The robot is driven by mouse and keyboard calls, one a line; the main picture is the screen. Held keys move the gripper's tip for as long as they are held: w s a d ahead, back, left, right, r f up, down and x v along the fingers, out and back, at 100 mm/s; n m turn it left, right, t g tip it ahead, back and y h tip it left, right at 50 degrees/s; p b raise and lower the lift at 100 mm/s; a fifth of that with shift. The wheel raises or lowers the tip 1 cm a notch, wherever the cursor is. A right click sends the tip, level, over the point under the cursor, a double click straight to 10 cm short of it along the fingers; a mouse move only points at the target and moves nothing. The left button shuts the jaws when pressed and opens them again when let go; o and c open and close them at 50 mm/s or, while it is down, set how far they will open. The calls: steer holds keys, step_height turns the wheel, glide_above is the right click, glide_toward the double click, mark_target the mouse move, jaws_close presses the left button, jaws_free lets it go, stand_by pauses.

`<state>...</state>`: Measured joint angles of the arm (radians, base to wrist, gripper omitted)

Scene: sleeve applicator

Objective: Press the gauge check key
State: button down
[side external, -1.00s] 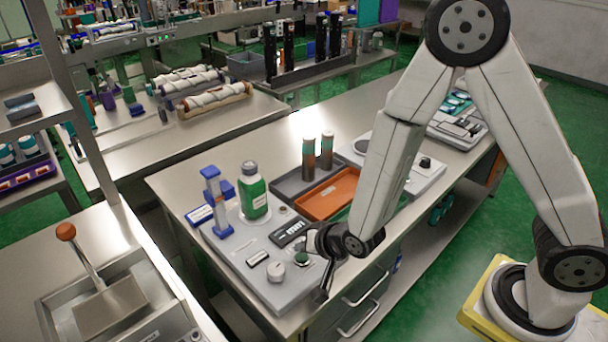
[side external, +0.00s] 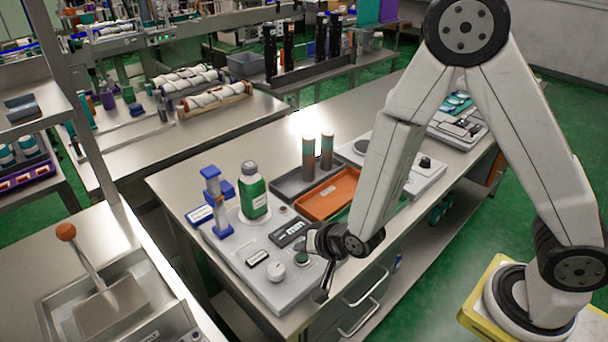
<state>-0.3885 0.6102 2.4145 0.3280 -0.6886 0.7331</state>
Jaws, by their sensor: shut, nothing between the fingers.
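A grey control panel (side external: 262,272) lies on the near end of the bench. It carries a green round key (side external: 302,259), a white knob (side external: 276,271), a small labelled key or window (side external: 258,258) and a dark display (side external: 288,234). I cannot read which is the gauge check key. A blue and white gauge post (side external: 211,185) stands at its left, beside a green bottle (side external: 254,200) with a grey cap. My gripper (side external: 321,294) is shut and empty, pointing down at the panel's right edge, just right of the green key. Contact with any key cannot be made out.
A white device (side external: 425,175) is farther right. The bench's left strip is bare.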

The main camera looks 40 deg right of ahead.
mark_target(305, 258)
steer(key=shift+f, duration=0.85)
stand_by(1.3)
steer(key=shift+r, duration=0.85)
stand_by(0.4)
steer(key=shift+r, duration=2.5)
steer(key=s+d+r+n+g+h, duration=0.1)
steer(key=s+d+r+n+g, duration=0.3)
steer(key=s+d, duration=0.5)
steer(key=d+n+g, duration=0.2)
steer(key=n, duration=0.1)
steer(key=shift+s+d+n+g, duration=0.3)
steer(key=shift+s+n, duration=0.1)
